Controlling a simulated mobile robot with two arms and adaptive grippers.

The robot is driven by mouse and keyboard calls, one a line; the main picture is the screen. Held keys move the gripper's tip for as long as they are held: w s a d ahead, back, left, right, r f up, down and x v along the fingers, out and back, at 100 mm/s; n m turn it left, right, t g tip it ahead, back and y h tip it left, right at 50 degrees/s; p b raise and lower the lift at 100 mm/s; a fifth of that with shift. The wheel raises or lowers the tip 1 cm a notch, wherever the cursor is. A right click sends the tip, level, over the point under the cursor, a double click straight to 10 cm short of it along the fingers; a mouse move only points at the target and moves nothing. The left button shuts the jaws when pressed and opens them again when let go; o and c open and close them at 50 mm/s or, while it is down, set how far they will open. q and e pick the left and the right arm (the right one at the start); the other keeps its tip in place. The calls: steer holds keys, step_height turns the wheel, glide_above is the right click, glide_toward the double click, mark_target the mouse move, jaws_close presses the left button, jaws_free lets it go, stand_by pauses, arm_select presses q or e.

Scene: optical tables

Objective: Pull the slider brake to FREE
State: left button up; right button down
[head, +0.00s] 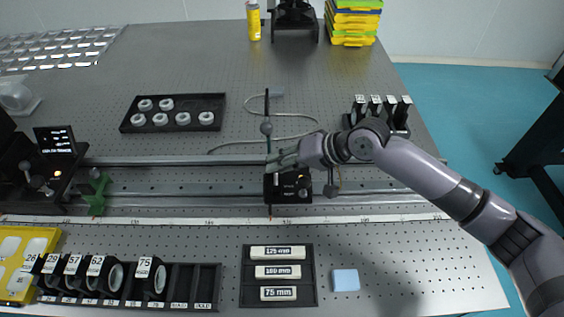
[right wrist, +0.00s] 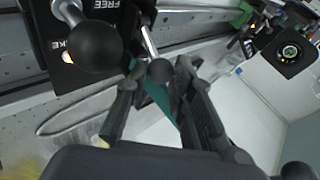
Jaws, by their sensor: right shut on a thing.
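The black slider (head: 287,188) sits on the rail near the middle of the table. Its top plate shows in the right wrist view (right wrist: 60,25), with the word FREE and part of a second word ending in KE. A pale dot is beside that second word. My right gripper (head: 278,160) reaches in from the right, just above the slider. In the right wrist view, my right gripper (right wrist: 158,92) has its fingers around the ball end of a silver brake lever (right wrist: 149,42). The lever's exact position is hard to tell. My left gripper is not in view.
A large black knob (right wrist: 95,46) is close by in the wrist view. A green clamp (head: 96,192) is on the rail at left. A lens rack (head: 180,300) and black tray (head: 172,113) lie on the table.

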steer(key=shift+s+r+n+t+p, duration=0.15)
steer(key=shift+s+n+t+p, duration=0.25)
steer(key=shift+s+t+p, duration=0.15)
steer(key=shift+s+n+t+p, duration=0.3)
steer(key=shift+s+t+p, duration=0.15)
steer(key=shift+t, duration=0.1)
steer(key=shift+s+t, duration=0.3)
steer(key=shift+s+n+t+y, duration=0.45)
steer(key=shift+n+t, duration=0.15)
steer(key=shift+t, duration=0.1)
steer(key=shift+s+f+n+t+y+b, duration=0.25)
steer(key=shift+s+f+n+t+b, duration=0.15)
steer(key=shift+s+n+t+b, duration=0.4)
steer(key=shift+s+f+n+t+y+b, duration=0.35)
steer(key=shift+s+n+t+y+b, duration=0.3)
steer(key=shift+n+t+b, duration=0.4)
steer(key=c, duration=1.4)
jaws_free()
steer(key=shift+s, duration=0.1)
